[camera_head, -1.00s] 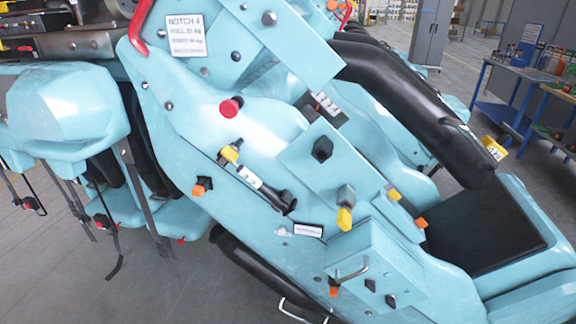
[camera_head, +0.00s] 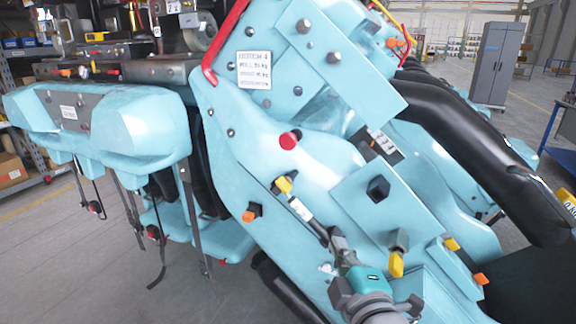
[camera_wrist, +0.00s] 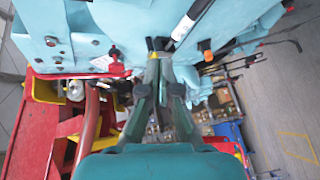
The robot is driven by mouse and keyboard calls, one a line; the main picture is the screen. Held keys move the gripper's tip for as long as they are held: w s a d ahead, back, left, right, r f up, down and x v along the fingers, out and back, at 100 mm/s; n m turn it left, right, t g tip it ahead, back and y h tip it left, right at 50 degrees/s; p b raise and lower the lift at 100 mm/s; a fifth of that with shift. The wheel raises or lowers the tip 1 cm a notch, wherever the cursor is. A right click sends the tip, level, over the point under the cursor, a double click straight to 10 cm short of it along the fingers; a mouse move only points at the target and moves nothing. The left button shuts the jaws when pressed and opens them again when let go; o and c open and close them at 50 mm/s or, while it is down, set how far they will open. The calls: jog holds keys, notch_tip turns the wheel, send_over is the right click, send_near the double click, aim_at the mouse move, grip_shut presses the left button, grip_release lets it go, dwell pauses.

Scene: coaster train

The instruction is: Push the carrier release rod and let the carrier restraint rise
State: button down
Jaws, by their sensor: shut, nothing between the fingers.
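The light-blue carrier (camera_head: 290,190) fills the middle of the head view. A red round knob (camera_head: 288,140) protrudes from its side panel; it also shows in the wrist view (camera_wrist: 113,51). A slim white-and-black rod-like cylinder (camera_head: 302,210) lies below it, with a yellow fitting (camera_head: 283,184) at its upper end. No label shows which part is the release rod. A thick black padded bar (camera_head: 465,130), seemingly the restraint, slopes down to the right. My gripper (camera_head: 341,243) is shut and empty near the cylinder's lower end. In the wrist view its fingertips (camera_wrist: 157,46) overlap the yellow fitting; contact is unclear.
Yellow (camera_head: 397,264) and orange (camera_head: 250,213) fittings stick out around the panel. A white notch sign (camera_head: 254,70) and a red bar (camera_head: 226,40) are above. Straps hang from the seat at left. Open floor (camera_head: 75,270) lies at lower left.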

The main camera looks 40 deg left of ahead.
jog(key=s+a+r+n+g+y, duration=0.1)
jog(key=a+r+n, duration=0.2)
jog(key=r, duration=0.3)
jog(key=s+a+r+n+g+y, duration=0.1)
jog(key=s+a+r+n, duration=0.1)
jog(key=a+r, duration=0.2)
notch_tip(320, 180, up, 4)
jog(key=shift+s+a+f+n, duration=0.25)
jog(key=shift+n, duration=0.15)
